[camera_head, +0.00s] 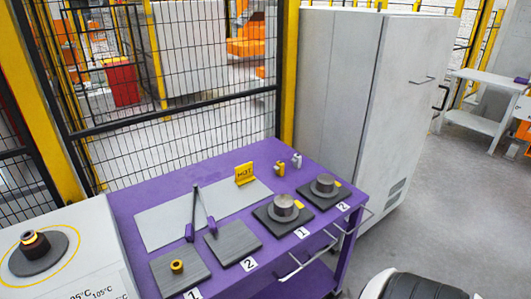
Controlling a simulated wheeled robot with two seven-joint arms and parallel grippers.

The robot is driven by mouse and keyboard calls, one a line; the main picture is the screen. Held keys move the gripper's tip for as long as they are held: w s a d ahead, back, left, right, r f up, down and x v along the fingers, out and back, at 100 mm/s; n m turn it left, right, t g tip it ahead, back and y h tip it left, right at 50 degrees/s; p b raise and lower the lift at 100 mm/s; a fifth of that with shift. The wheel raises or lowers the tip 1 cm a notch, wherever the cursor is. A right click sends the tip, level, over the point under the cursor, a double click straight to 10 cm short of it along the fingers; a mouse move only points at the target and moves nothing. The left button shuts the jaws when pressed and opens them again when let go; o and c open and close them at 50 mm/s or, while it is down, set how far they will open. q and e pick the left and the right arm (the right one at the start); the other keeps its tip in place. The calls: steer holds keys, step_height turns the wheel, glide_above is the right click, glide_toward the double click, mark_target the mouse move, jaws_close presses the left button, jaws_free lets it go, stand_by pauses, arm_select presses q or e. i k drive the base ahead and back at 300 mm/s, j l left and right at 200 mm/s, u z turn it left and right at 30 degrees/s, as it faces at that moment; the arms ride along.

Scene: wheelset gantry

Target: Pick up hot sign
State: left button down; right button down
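The hot sign (244,174) is a small yellow upright plate with dark "HOT" lettering. It stands at the back of the purple table (160,193), at the rear edge of a flat light-grey plate (158,222). Nothing touches it from above, and its front face is unobstructed. Neither of my grippers shows in the head view.
Several dark square pads line the table front, some bearing metal cylinders (284,205). Small yellow-and-grey pieces (280,168) sit right of the sign. A mesh fence (190,130) rises behind; a grey cabinet (350,100) stands right.

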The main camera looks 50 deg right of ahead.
mark_target(243, 174)
steer(key=z, duration=1.35)
